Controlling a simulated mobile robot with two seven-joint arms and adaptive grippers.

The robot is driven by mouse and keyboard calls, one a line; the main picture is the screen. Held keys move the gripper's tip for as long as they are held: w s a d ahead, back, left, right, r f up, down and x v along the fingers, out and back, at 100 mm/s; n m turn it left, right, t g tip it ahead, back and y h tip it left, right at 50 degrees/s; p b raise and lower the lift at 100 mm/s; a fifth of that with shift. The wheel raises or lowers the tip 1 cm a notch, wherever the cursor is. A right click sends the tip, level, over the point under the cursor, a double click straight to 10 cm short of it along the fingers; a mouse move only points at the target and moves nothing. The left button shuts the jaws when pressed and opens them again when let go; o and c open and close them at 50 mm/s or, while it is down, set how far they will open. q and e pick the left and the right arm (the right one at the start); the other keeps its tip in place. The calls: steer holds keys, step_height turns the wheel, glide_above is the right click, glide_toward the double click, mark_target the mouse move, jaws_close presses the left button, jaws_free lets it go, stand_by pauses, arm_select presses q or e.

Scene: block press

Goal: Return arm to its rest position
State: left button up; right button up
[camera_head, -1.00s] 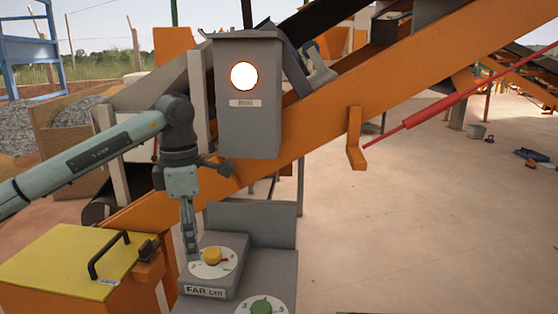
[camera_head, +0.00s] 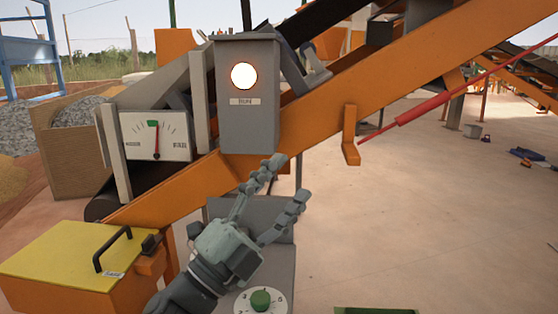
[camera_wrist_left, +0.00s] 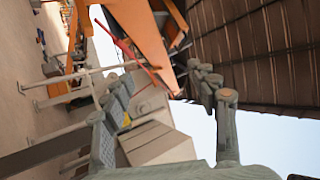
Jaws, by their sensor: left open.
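My left gripper (camera_head: 284,182) is open and empty in the head view. Its fingers point up and to the right, in front of the grey control box. In the left wrist view its two fingers (camera_wrist_left: 165,90) stand spread apart with nothing between them. The gripper hides the upper dial of the grey control box (camera_head: 268,210). The green knob (camera_head: 261,298) on the lower white dial shows below the gripper. My right gripper is not in view.
A grey lamp box (camera_head: 248,125) with a lit round lamp stands behind the gripper. A gauge (camera_head: 155,137) is left of it. An orange conveyor beam (camera_head: 330,110) crosses behind. A yellow-lidded box (camera_head: 70,260) stands at lower left. The floor (camera_head: 430,220) at right is mostly clear.

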arm_select(q)
steer(key=s+a+f+n+y, duration=0.1)
steer(key=a+f+n+y, duration=1.5)
steer(key=f+n, duration=0.3)
steer(key=s+a+f+n+g+y+p, duration=0.1)
steer(key=s+a+f+g, duration=0.3)
steer(key=f, duration=0.5)
steer(key=s+a+f+n+g+y+p, duration=0.1)
steer(key=s+a+f+n+g+p, duration=0.1)
steer(key=s+f, duration=0.7)
steer(key=s+a+f+n+g+p, duration=0.1)
steer(key=s+a+f+g+p, duration=0.2)
steer(key=s+a+f+g, duration=0.3)
step_height(320, 180, down, 4)
steer(key=shift+s+g+y, duration=0.4)
steer(key=shift+s+g, duration=0.3)
steer(key=shift+g, duration=0.2)
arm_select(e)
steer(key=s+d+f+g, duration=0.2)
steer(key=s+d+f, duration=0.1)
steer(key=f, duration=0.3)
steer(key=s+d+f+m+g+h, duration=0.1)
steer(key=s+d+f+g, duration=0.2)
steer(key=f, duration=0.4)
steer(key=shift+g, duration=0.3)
